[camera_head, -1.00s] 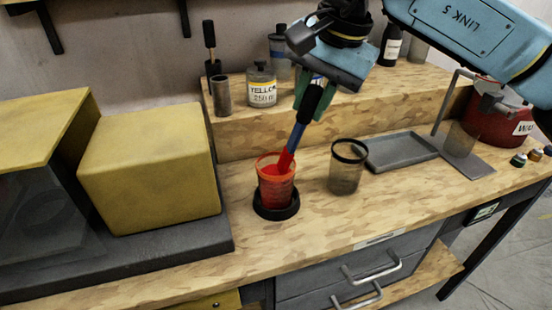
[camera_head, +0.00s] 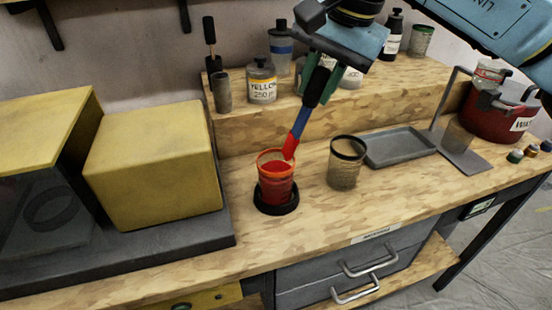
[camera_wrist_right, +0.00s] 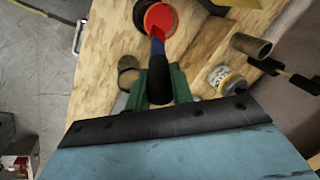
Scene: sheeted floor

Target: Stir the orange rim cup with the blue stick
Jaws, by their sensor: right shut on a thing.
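The orange rim cup (camera_head: 276,184) holds red liquid and stands upright in a black ring base (camera_head: 277,208) on the bench. My right gripper (camera_head: 327,83) is shut on the black handle of the blue stick (camera_head: 301,122). The stick tilts down and left, and its lower end is coated red. That red tip is at the cup's right rim, at or just above the opening; I cannot tell whether it touches. In the right wrist view the stick (camera_wrist_right: 158,48) points toward the cup (camera_wrist_right: 160,19), with green fingers around its handle. My left gripper is not in view.
A black-rimmed cup (camera_head: 345,164) stands close to the right of the orange one. A grey tray (camera_head: 400,147), a stand (camera_head: 462,150) and a red pot (camera_head: 497,115) are farther right. A yellow box (camera_head: 150,170) is at left. Bottles, including a yellow-labelled one (camera_head: 262,83), stand on the shelf.

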